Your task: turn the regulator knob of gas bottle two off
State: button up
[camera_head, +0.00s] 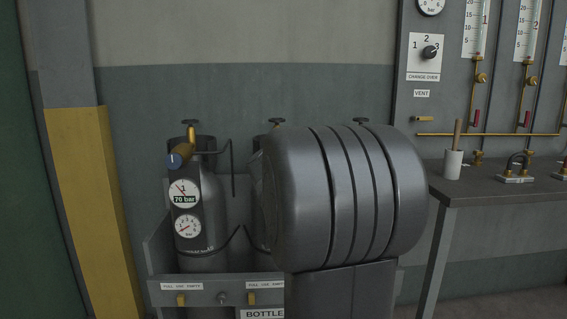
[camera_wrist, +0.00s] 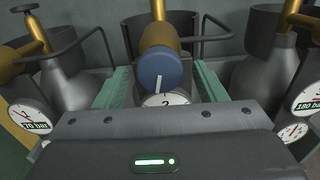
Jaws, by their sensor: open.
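In the wrist view the regulator of gas bottle two has a round blue knob (camera_wrist: 160,68) with a white pointer line aimed downward. A gauge marked 2 (camera_wrist: 166,99) shows partly below it. My gripper (camera_wrist: 159,74) is open, with one green finger on each side of the knob and a visible gap on both sides. The depth between fingertips and knob is hard to tell. In the head view the middle bottle is mostly hidden behind my arm; its top handwheel (camera_head: 277,122) shows.
Bottle one (camera_head: 206,258), with its own blue knob (camera_head: 180,156) and a 70 bar gauge (camera_head: 185,194), stands left. Another bottle (camera_wrist: 262,75) stands right in the wrist view. A rack rail (camera_head: 212,290) runs in front. A bench (camera_head: 510,188) is at the right.

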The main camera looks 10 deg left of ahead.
jog(key=shift+w+a, duration=0.1)
jog(key=shift+w, duration=0.4)
jog(key=c, duration=1)
jog(key=shift+o, duration=0.2)
jog(key=shift+n, duration=0.3)
